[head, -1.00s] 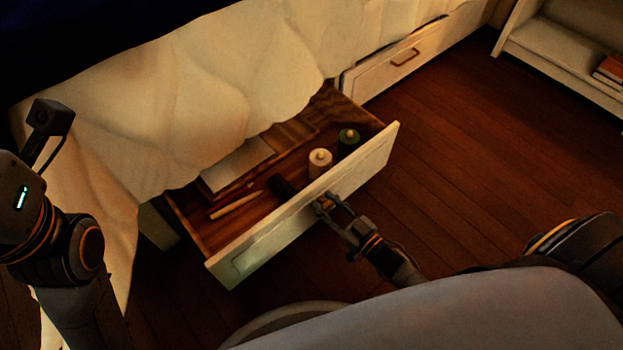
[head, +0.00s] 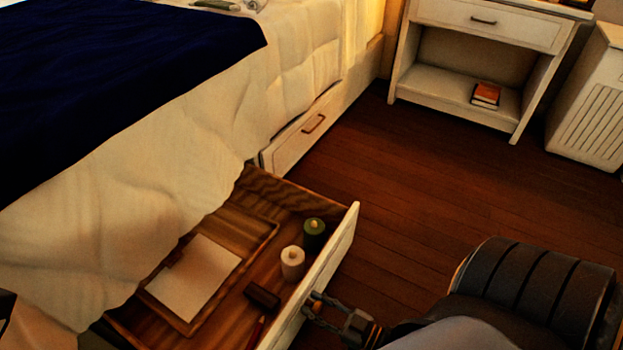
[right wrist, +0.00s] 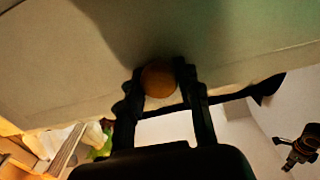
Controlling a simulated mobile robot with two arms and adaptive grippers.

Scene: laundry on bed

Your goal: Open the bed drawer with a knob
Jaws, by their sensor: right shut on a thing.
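The bed drawer (head: 335,250) is pulled well out from under the bed, its front standing upright over the floor. Its round orange-brown knob (right wrist: 158,82) shows in the right wrist view between the two fingers of my right gripper (head: 312,304), which is shut on it at the outside of the drawer front. The gripper hides the knob in the head view. Inside the drawer are a white candle (head: 292,264), a green candle (head: 314,234) and a tray with white paper (head: 195,276). A dark part of my left arm (right wrist: 298,150) shows small at the right of the right wrist view; its jaws are unclear.
A second bed drawer (head: 305,132) with a bar handle is closed farther back. A white nightstand (head: 490,25) with a book (head: 486,95) on its shelf stands at the back.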

